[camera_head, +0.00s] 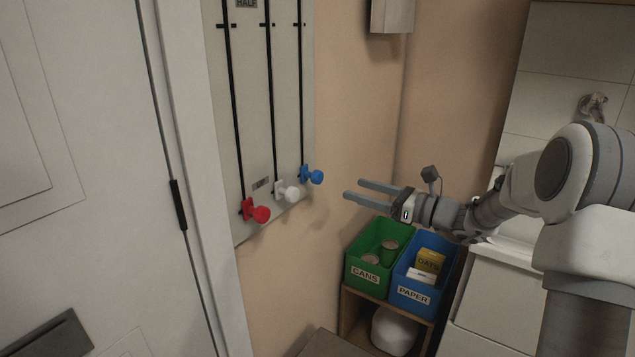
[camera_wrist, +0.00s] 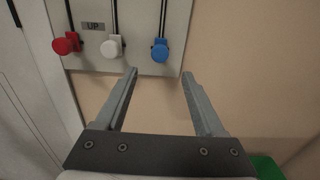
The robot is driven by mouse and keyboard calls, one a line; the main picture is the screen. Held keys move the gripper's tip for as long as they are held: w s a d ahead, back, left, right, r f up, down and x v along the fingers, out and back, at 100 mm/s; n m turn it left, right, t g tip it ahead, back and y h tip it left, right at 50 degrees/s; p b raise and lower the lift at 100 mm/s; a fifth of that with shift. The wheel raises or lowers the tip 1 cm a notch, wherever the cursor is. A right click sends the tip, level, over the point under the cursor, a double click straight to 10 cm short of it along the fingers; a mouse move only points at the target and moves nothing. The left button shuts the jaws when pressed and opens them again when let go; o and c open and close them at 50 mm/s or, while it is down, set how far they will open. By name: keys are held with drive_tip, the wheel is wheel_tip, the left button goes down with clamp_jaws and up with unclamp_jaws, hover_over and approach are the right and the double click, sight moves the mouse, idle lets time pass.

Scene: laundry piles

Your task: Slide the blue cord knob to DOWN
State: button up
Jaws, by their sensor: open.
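The blue cord knob (camera_head: 315,176) sits at the bottom end of the rightmost black track on a pale wall panel (camera_head: 254,120). In the wrist view the blue knob (camera_wrist: 160,53) is just beyond and between my fingertips, in line with the gap. My gripper (camera_head: 361,192) is open and empty, to the right of the blue knob and apart from it. A label reading UP (camera_wrist: 93,26) is beside the knobs' level. A HALF label (camera_head: 246,4) is higher on the panel. No DOWN label is in view.
A white knob (camera_head: 291,193) and a red knob (camera_head: 261,214) sit left of the blue one, also low on their tracks. A green CANS bin (camera_head: 366,273) and a blue PAPER bin (camera_head: 412,296) stand below my gripper. A white door (camera_head: 80,160) is at left.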

sight(320, 180)
drive_tip(key=b+x, duration=0.2)
drive_tip(key=x, duration=1)
drive_tip(key=shift+c, duration=0.2)
drive_tip(key=c, duration=0.9)
drive_tip(key=shift+d+f, duration=0.1)
clamp_jaws()
drive_tip(key=shift+s, duration=0.1)
